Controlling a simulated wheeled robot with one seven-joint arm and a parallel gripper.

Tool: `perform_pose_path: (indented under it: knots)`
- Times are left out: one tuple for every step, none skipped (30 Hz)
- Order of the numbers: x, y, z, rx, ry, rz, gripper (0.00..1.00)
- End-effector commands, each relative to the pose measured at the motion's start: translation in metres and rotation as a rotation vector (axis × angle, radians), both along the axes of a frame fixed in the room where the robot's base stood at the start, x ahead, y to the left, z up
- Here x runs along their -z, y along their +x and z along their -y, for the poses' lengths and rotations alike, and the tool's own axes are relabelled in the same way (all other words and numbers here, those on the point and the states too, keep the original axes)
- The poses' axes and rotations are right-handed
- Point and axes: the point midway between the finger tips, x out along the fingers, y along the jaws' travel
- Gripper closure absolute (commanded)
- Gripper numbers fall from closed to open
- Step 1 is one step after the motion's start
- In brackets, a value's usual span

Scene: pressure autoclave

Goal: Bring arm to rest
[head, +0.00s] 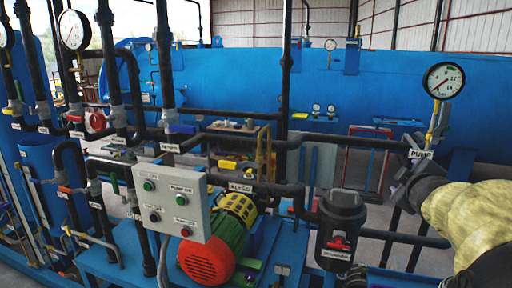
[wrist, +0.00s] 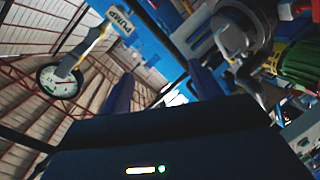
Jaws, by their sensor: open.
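My gripper (head: 403,180) is at the right of the head view, at the end of my arm with its pale yellow sleeve. It is close to the pipe with the "PUMP" label (head: 420,154) in the picture; I cannot tell whether it touches. In the wrist view, two dark fingers stand apart with a gap between them (wrist: 165,90), and nothing is seen held. The gripper's dark body fills the bottom of that view.
A pressure gauge (head: 444,80) stands above the label; a gauge (wrist: 62,82) also shows in the wrist view. A grey control box (head: 172,203), a red-and-green motor (head: 215,255), a dark filter housing (head: 340,220) and black pipes crowd the front. A blue vessel (head: 250,80) lies behind.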

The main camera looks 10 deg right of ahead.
Motion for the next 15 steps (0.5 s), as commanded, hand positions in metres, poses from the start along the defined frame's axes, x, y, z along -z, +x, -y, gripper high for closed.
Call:
perform_pose_path:
  knots:
    - [0.026,0.006,-0.021,0.006,0.092,-0.028,0.36]
    - [0.041,0.007,-0.031,0.017,0.146,-0.048,0.36]
    - [0.061,0.008,-0.046,0.031,0.218,-0.073,0.36]
    - [0.076,0.008,-0.057,0.043,0.268,-0.096,0.36]
    - [0.090,0.007,-0.068,0.055,0.317,-0.120,0.36]
    - [0.109,0.004,-0.084,0.072,0.381,-0.154,0.36]
    - [0.123,0.001,-0.096,0.085,0.427,-0.183,0.36]
    - [0.137,-0.002,-0.108,0.099,0.471,-0.211,0.36]
    - [0.155,-0.008,-0.124,0.118,0.528,-0.252,0.36]
    - [0.168,-0.014,-0.136,0.134,0.568,-0.283,0.36]
    - [0.180,-0.020,-0.148,0.151,0.607,-0.316,0.36]
    - [0.196,-0.029,-0.164,0.173,0.657,-0.361,0.36]
    - [0.208,-0.037,-0.176,0.192,0.692,-0.396,0.36]
    - [0.220,-0.045,-0.188,0.211,0.727,-0.433,0.36]
    - [0.234,-0.058,-0.204,0.238,0.768,-0.483,0.36]
